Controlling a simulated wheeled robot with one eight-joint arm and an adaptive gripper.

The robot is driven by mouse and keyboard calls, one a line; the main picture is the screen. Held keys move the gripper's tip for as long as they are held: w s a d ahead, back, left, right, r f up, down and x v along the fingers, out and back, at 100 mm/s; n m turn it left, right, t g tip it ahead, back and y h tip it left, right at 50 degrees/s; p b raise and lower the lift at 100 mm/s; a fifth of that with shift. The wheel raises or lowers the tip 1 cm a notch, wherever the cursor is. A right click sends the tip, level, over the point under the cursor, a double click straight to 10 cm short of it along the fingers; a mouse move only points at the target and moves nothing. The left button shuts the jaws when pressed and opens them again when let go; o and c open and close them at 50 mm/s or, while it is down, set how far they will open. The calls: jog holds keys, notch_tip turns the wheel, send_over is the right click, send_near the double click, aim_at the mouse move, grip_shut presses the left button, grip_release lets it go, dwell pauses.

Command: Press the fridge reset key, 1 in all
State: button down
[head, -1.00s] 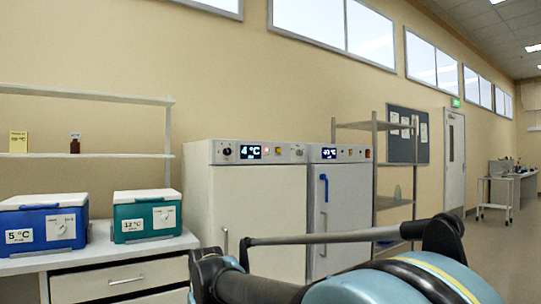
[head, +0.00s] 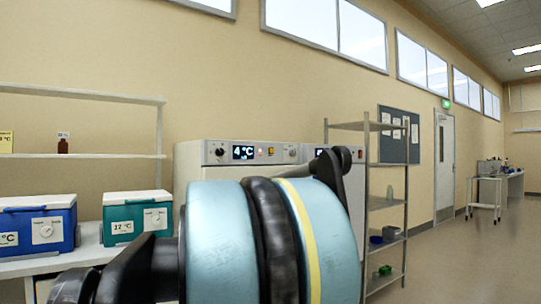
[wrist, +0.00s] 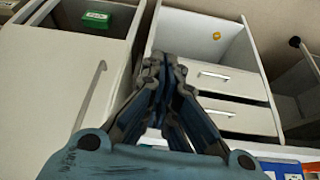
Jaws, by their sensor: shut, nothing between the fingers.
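The white fridge (head: 190,156) stands against the wall in the head view, its lower part hidden behind my arm. I cannot tell which part is the reset key. My gripper (wrist: 160,60) shows in the wrist view, shut and empty, in front of a white cabinet with drawers (wrist: 225,85). The head view does not show it.
A blue cool box (head: 38,222) and a green cool box (head: 138,215) stand on the counter at left. A metal shelf rack (head: 391,205) stands right of the fridges. Open floor (head: 470,255) lies at the right.

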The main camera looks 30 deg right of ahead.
aim_at(272, 151)
jog(key=w+d+r+t+h, duration=0.3)
jog(key=w+d+r+t, duration=0.1)
jog(key=w+d+r, duration=1.6)
jog(key=w+d+r+m+t+h, duration=0.1)
jog(key=d+r+h, duration=0.2)
jog(key=d+r, duration=0.6)
jog(key=w+d+r+m+t+h, duration=0.1)
jog(key=d+r+h, duration=0.2)
jog(key=d+r, duration=0.7)
jog(key=d, duration=0.8)
jog(key=shift+w+d+r, duration=0.15)
jog(key=shift+d, duration=0.25)
jog(key=shift+w, duration=0.1)
jog(key=shift+w+a, duration=0.2)
jog(key=shift+w, duration=1.95)
jog(key=shift+w+a, duration=0.2)
jog(key=shift+w, duration=1.95)
